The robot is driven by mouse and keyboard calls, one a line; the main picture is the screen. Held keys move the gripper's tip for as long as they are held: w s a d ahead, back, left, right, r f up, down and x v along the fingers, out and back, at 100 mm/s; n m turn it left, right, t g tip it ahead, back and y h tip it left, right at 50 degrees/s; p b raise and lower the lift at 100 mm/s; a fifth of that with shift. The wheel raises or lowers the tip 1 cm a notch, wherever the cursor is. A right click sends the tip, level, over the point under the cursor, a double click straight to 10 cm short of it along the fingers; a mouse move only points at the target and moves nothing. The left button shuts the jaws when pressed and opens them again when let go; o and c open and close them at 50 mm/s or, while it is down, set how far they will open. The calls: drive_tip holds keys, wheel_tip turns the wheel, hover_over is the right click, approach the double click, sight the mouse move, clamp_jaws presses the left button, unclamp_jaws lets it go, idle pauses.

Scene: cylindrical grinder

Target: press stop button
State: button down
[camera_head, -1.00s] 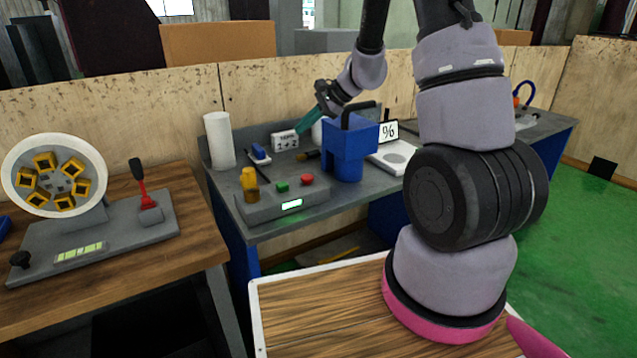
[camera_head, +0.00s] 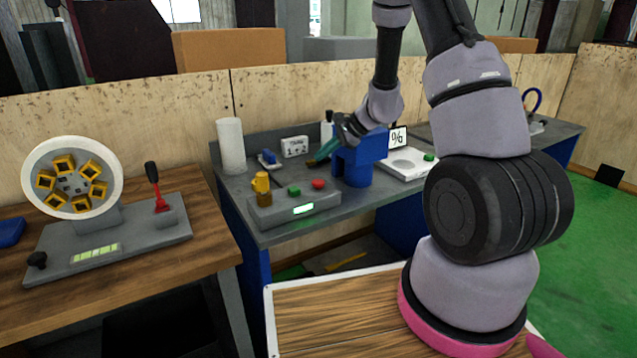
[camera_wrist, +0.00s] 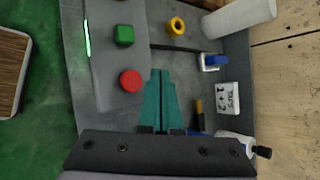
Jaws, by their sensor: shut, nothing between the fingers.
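The red round button (camera_head: 318,184), likely the stop button, sits at the right end of a grey control box (camera_head: 270,213). A green square button (camera_head: 294,191) is to its left. In the wrist view the red button (camera_wrist: 131,80) lies just left of my gripper's fingertips, and the green button (camera_wrist: 124,35) is farther off. My gripper (camera_wrist: 160,74) has teal fingers, shut and empty. In the head view my gripper (camera_head: 316,160) is above the bench behind the red button, beside the blue machine body, and apart from the button.
A yellow knob (camera_head: 261,186), white cylinder (camera_head: 231,146), blue-topped item (camera_head: 269,159) and label block (camera_head: 295,146) are on the bench (camera_head: 236,184). A white scale-like device (camera_head: 408,165) stands right.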

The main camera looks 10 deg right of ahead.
sight(322, 182)
drive_tip(key=shift+f, duration=2.75)
drive_tip(key=shift+f, duration=0.4)
drive_tip(key=shift+f, duration=0.55)
idle(0.5)
drive_tip(key=shift+r, duration=0.95)
drive_tip(key=shift+r, duration=2.55)
